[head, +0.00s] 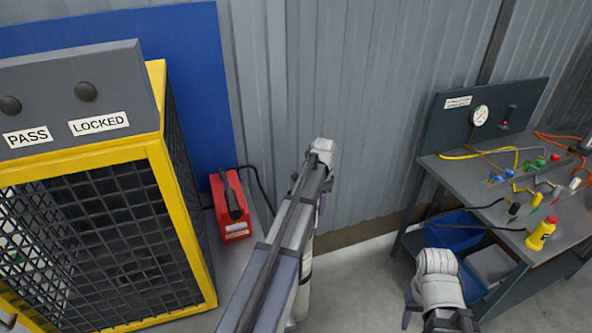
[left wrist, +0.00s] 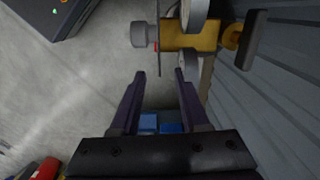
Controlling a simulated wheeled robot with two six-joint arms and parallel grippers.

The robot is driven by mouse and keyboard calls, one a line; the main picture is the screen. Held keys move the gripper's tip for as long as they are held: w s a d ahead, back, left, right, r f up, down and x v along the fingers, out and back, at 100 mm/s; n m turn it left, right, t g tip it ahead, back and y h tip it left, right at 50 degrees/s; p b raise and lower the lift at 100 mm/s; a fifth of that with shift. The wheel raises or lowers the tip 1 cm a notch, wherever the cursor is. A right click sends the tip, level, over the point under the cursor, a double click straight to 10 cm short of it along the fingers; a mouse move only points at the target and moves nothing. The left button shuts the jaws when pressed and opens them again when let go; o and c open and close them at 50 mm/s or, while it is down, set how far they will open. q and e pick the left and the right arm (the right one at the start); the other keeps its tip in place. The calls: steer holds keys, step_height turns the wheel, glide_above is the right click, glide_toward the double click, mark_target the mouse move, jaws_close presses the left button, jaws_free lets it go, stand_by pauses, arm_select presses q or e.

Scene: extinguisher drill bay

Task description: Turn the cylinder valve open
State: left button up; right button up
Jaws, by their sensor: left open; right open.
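A brass-yellow valve body (left wrist: 190,37) shows at the top of the left wrist view. A grey knob (left wrist: 139,35) is on its left and a black handle (left wrist: 262,40) on its right. Two pale round parts sit above and below it. My left gripper (left wrist: 157,75) is open and empty, its two dark purple fingers pointing at the valve, with a gap between. In the head view my left arm hides most of that gripper and the valve. My right gripper (head: 438,318) is at the bottom edge, partly visible, away from the valve.
A yellow-framed mesh cage (head: 160,190) stands at left, with signs reading PASS and LOCKED. A red case (head: 231,205) is beside it. A corrugated wall is behind.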

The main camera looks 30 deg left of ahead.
arm_select(q)
steer(key=shift+m, duration=0.4)
steer(key=w+a+r+p, duration=0.1)
steer(key=a+r+p, duration=0.1)
steer(key=a, duration=0.1)
steer(key=w+a+r+p, duration=0.1)
steer(key=a+r+p, duration=0.1)
steer(key=a+r, duration=0.1)
steer(key=w+a+r+p, duration=0.1)
steer(key=a+r+p, duration=0.1)
steer(key=a+r, duration=0.1)
steer(key=shift+a+r, duration=0.25)
steer(key=shift+a, duration=0.05)
steer(key=shift+a+r+p, duration=0.1)
steer(key=shift+a+p, duration=0.2)
steer(key=shift+a, duration=0.05)
arm_select(e)
step_height(320, 180, up, 8)
steer(key=shift+r, duration=0.25)
arm_select(q)
step_height(320, 180, down, 8)
steer(key=b, duration=0.8)
arm_select(e)
step_height(320, 180, down, 8)
arm_select(q)
steer(key=shift+c, duration=0.3)
arm_select(e)
steer(key=shift+r, duration=0.15)
arm_select(q)
jaws_close()
